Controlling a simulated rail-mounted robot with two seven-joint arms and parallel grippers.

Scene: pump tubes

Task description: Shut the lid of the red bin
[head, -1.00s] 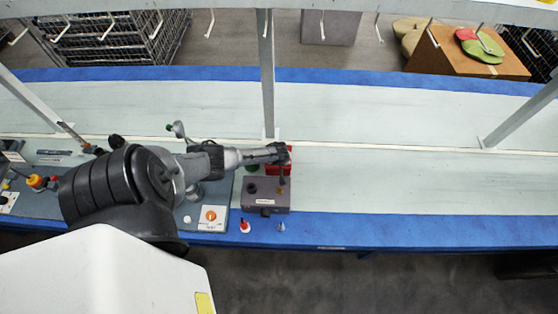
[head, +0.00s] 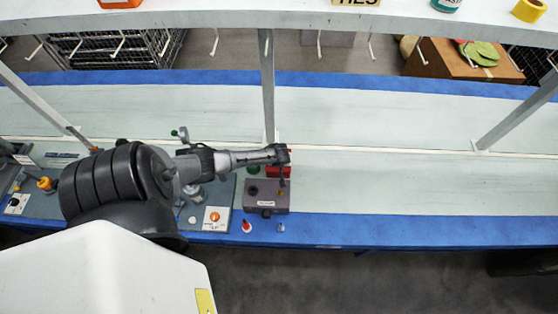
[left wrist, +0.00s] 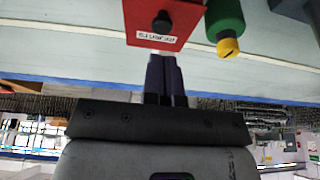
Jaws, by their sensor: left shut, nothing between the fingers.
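The red bin (head: 285,171) is partly hidden behind my left gripper and a grey box in the head view. In the left wrist view a red panel of it (left wrist: 188,17) shows at the top, with a black knob and a white label seen upside down. I cannot tell how far the lid is open. My left gripper (head: 283,186) points down in front of the bin, shut and empty. In the left wrist view its fingertips (left wrist: 164,57) lie close to the panel's edge; contact is unclear. My right gripper is out of view.
A grey box (head: 267,200) stands just in front of the bin. A green cylinder with a yellow end (left wrist: 226,22) is beside the red panel. A shelf post (head: 268,90) rises behind. A red-and-white bottle (head: 247,226) stands at the front edge. The bench to the right is clear.

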